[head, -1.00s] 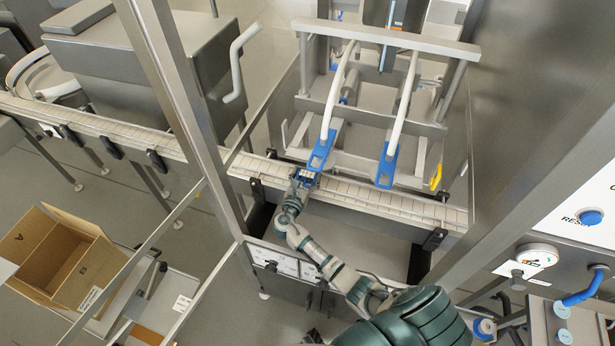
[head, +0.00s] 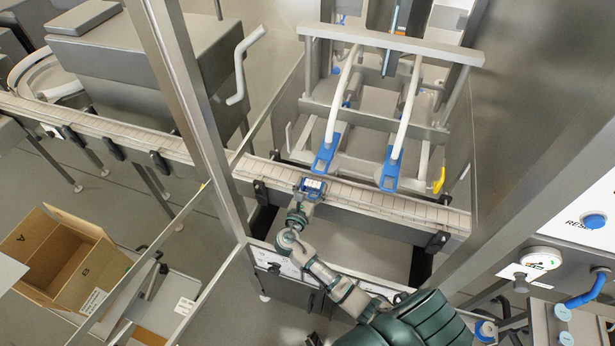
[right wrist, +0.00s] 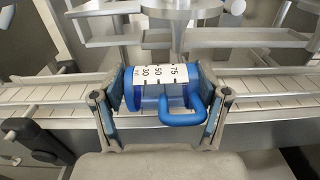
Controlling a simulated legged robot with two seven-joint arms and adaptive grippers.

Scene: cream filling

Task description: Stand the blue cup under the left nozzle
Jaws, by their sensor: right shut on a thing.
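The blue cup (head: 313,186), with a white measuring label, is in my right gripper (head: 309,193) at the conveyor's near side. In the head view it appears just below the tip of the left nozzle (head: 325,155), a blue piece on a white hose; the height gap is unclear. In the right wrist view the cup (right wrist: 160,90) lies crosswise between both fingers of my gripper (right wrist: 163,112), its blue handle (right wrist: 186,112) towards the camera. I cannot tell whether its base touches the belt. My left gripper is not in view.
The right nozzle (head: 391,170) hangs to the right of the left one. The slatted conveyor (head: 400,208) runs across under the nozzles. A steel frame post (head: 190,110) stands left of the arm. An open cardboard box (head: 65,258) is at lower left.

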